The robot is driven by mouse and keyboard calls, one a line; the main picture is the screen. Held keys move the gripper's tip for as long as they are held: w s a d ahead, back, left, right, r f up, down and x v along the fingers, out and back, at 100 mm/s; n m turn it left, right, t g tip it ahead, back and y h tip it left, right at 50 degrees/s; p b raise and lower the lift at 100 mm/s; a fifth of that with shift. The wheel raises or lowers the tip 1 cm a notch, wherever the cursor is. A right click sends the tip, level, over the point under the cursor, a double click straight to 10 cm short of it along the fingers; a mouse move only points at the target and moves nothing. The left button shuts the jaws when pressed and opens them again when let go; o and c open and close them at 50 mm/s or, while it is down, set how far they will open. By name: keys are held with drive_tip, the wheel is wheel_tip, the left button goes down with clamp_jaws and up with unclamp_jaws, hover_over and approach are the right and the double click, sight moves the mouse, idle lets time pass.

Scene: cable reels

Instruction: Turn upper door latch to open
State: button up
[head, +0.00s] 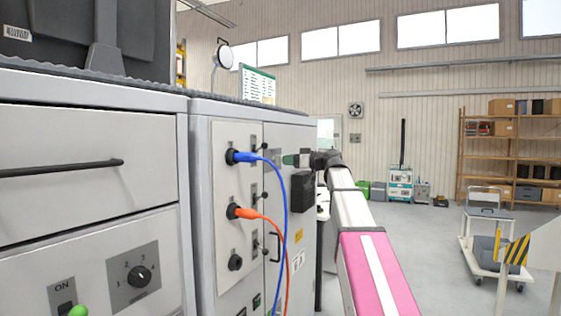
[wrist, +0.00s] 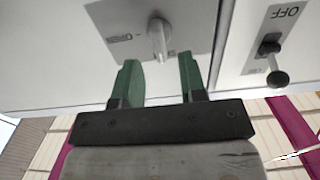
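The upper door latch, a grey lever (wrist: 160,36), sits on a light grey plate on the cabinet door in the wrist view. Lettering beside it appears upside down and looks like OPEN. My gripper (wrist: 158,62) has two green fingers spread apart, with nothing held. The latch's lower end lies in line with the gap between the fingertips, with clear space on both sides. In the head view my gripper (head: 296,160) is at the upper part of the grey cabinet door, seen from the side. The latch is not clearly visible there.
A black knobbed switch (wrist: 276,64) with an OFF label is right of the fingers in the wrist view. Blue (head: 284,210) and orange (head: 272,222) cables hang in front of the cabinet panel (head: 232,190). A cart (head: 492,245) and shelves stand right, with open floor between.

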sight(280, 159)
drive_tip(key=shift+x, duration=2.2)
drive_tip(key=c, duration=0.6)
